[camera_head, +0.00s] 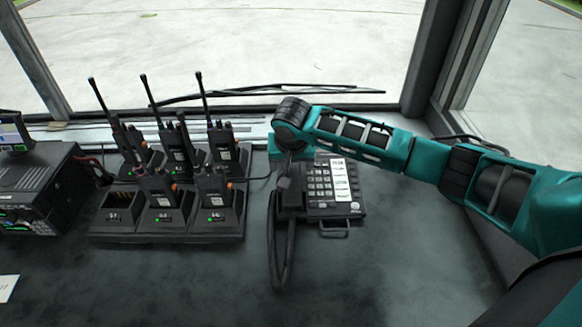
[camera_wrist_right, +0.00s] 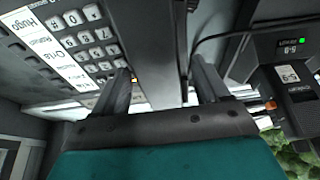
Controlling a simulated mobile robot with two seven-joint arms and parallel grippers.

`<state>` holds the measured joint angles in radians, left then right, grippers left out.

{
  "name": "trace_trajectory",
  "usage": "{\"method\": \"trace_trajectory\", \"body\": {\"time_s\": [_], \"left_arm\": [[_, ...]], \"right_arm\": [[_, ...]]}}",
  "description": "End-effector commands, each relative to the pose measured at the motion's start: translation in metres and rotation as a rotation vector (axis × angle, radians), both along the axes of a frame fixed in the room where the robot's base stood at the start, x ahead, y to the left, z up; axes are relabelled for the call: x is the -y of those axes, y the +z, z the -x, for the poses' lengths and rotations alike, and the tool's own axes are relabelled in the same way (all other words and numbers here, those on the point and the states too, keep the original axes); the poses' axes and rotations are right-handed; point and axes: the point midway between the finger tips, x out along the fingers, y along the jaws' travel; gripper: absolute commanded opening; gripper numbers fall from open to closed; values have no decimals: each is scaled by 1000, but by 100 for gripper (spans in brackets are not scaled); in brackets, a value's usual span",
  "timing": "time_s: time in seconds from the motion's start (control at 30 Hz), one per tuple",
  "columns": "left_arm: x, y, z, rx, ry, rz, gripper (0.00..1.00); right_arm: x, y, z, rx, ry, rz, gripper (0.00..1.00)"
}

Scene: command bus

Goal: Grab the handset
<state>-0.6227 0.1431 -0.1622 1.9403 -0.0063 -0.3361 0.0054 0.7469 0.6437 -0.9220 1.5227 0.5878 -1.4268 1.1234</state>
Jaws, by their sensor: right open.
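The desk phone (camera_head: 337,189) stands on the dark dashboard with its keypad facing up. Its black handset (camera_head: 291,198) lies along the phone's left side, with a dark cord looping down below it. My right gripper (camera_head: 291,168) reaches down over the upper part of the handset and partly hides it. In the right wrist view, the two fingers of the open gripper (camera_wrist_right: 163,82) stand one on each side of the dark handset (camera_wrist_right: 166,45). I cannot tell whether they touch it. My left gripper is not in view.
Several handheld radios stand in a charger rack (camera_head: 215,226) left of the phone; one front slot is empty. A radio unit (camera_head: 38,190) sits at the far left. The windscreen lies behind. The dashboard in front of the phone is clear.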

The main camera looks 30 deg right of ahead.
Motion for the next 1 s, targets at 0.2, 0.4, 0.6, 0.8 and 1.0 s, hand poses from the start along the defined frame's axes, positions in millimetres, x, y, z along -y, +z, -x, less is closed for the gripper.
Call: {"method": "trace_trajectory", "body": {"time_s": [0.2, 0.4, 0.6, 0.8, 1.0], "left_arm": [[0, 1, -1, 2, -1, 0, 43], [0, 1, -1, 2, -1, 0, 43], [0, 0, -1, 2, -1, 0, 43], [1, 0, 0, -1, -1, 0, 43], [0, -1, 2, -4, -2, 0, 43]], "right_arm": [[0, -3, 0, -1, -1, -1, 74], [0, -4, 0, 0, 0, 1, 74], [0, -4, 0, 0, 0, 0, 65], [0, -4, 0, 0, 0, 0, 46], [0, -4, 0, 0, 0, 0, 27]]}}
